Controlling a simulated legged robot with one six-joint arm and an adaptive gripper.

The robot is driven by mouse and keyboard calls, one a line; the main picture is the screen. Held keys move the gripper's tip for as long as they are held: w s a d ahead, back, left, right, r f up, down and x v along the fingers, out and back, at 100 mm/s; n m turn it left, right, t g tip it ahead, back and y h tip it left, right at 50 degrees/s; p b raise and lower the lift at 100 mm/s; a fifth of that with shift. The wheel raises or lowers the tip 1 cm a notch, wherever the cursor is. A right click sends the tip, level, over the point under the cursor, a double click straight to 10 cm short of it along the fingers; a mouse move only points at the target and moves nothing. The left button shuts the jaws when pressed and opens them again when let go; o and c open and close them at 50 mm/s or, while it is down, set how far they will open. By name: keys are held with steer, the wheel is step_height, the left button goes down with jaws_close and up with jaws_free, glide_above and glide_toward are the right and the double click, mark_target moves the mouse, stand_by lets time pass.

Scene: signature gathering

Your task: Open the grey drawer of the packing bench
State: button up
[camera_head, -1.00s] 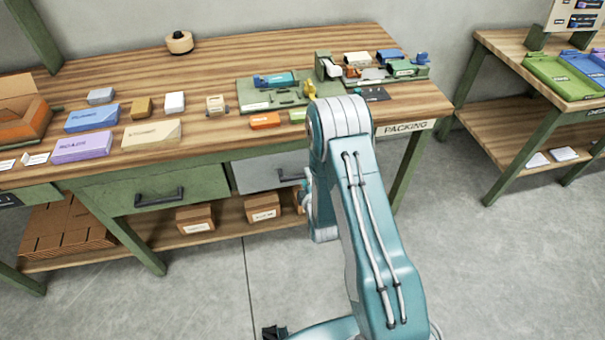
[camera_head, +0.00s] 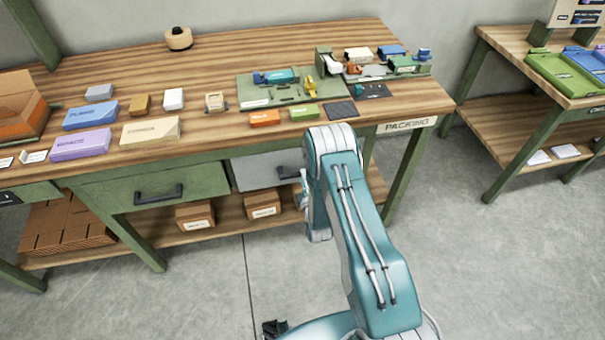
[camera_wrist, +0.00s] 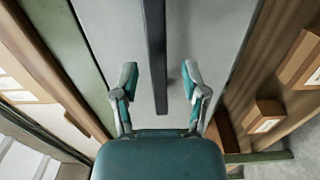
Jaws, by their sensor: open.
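The grey drawer (camera_head: 262,171) sits under the right part of the packing bench top (camera_head: 215,120), beside a green drawer. It looks closed. Its dark bar handle (camera_head: 290,171) is partly hidden behind my arm in the head view. In the wrist view the grey drawer front (camera_wrist: 207,40) fills the middle, and the dark handle (camera_wrist: 156,50) runs down between my fingers. My gripper (camera_wrist: 157,82) is open, with one finger on each side of the handle. I see gaps between the handle and both fingers. In the head view my gripper is mostly hidden by my arm.
The green drawer (camera_head: 205,181) with its own handle is to the left. Small cartons (camera_head: 262,205) stand on the lower shelf. Boxes, trays and parts cover the bench top. A bench leg (camera_head: 408,175) stands right of my arm. The floor (camera_head: 200,285) in front is clear.

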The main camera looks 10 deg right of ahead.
steer(key=shift+w, duration=1.05)
jaws_close()
steer(key=shift+s+f, duration=0.1)
